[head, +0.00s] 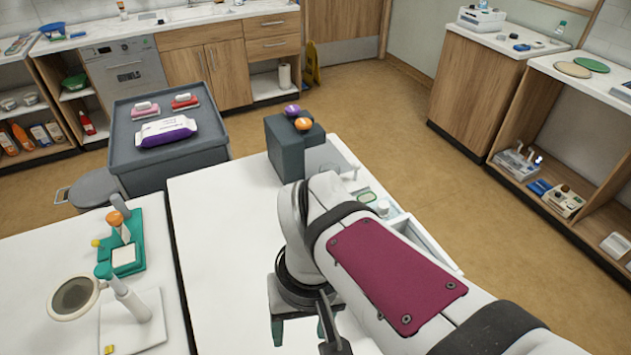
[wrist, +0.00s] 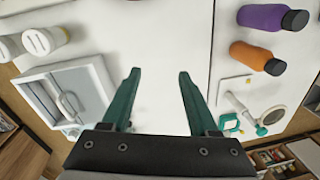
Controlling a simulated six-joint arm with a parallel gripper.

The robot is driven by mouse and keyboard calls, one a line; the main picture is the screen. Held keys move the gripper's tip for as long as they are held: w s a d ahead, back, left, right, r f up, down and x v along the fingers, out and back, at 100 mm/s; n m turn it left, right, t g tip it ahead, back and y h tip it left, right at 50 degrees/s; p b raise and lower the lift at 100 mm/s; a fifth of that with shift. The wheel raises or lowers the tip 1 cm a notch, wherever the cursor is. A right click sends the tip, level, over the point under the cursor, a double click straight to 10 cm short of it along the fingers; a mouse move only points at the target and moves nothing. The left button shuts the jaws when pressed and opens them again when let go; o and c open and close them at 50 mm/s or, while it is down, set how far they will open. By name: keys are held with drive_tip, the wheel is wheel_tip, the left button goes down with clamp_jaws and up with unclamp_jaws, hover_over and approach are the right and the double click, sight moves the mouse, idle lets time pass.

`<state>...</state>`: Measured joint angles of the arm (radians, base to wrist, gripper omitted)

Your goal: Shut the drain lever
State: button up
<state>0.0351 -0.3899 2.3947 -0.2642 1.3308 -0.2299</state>
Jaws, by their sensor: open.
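I cannot tell for certain which part is the drain lever. On the white surface at the left of the head view, a teal fixture (head: 128,258) has an angled arm with an orange knob (head: 115,218). In front of it stands a white base (head: 135,328) with a tilted white cylinder (head: 133,303) and a round grey disc (head: 74,297). My gripper (head: 305,335) points down over the white table, right of both fixtures and apart from them; my arm partly hides it. In the wrist view its teal fingers (wrist: 158,75) are apart with nothing between them.
A dark grey block (head: 282,150) with purple and orange tops stands at the table's far end. A grey cart (head: 125,155) holds a wipes pack (head: 168,130). A white tray-like box (wrist: 90,85) shows left in the wrist view. The tabletop left of my gripper is clear.

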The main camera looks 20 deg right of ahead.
drive_tip(key=w+d+n+h, duration=0.1)
drive_tip(key=w+d+n, duration=0.25)
drive_tip(key=w, duration=0.35)
drive_tip(key=w+d+f+n+t+h, duration=0.1)
drive_tip(key=w+d+n, duration=0.25)
drive_tip(key=w, duration=0.35)
drive_tip(key=w+d+n+h, duration=0.1)
drive_tip(key=w+d+n, duration=0.25)
drive_tip(key=w, duration=0.45)
drive_tip(key=shift+n, duration=0.65)
drive_tip(key=f, duration=0.5)
drive_tip(key=w+d+f, duration=0.1)
drive_tip(key=f, duration=0.3)
drive_tip(key=w+f, duration=0.1)
drive_tip(key=f, duration=0.4)
drive_tip(key=shift+w+d+f, duration=0.1)
drive_tip(key=shift+d+f, duration=0.1)
drive_tip(key=shift+f, duration=0.1)
drive_tip(key=shift+w+f, duration=0.1)
drive_tip(key=shift+f, duration=0.4)
drive_tip(key=shift+c, duration=0.2)
clamp_jaws()
drive_tip(key=shift+r, duration=0.1)
